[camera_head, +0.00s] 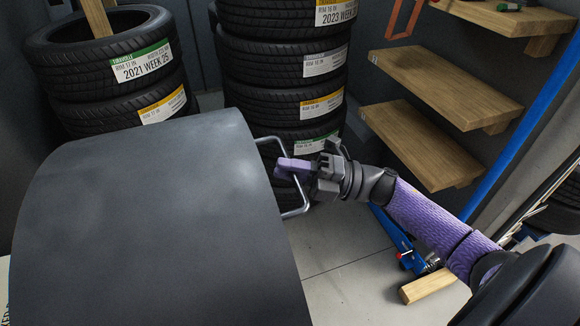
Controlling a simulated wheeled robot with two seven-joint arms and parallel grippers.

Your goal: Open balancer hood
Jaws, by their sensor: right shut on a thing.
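The balancer hood (150,220) is a large dark grey curved cover filling the lower left of the head view. A grey metal loop handle (293,211) stands out from its right edge. My right gripper (292,168) comes in from the right and is shut on the handle's outer bar, with its purple fingertips around it. The fingers hide part of the bar. My left gripper is not in view. The rest of the balancer under the hood is hidden.
Tyre stacks stand behind the hood, at the left (110,75) and at the centre (280,75). Wooden shelves (445,85) and a slanting blue post (520,125) are at the right. A wooden block (426,287) lies on the floor. Clear floor (345,285) shows right of the hood.

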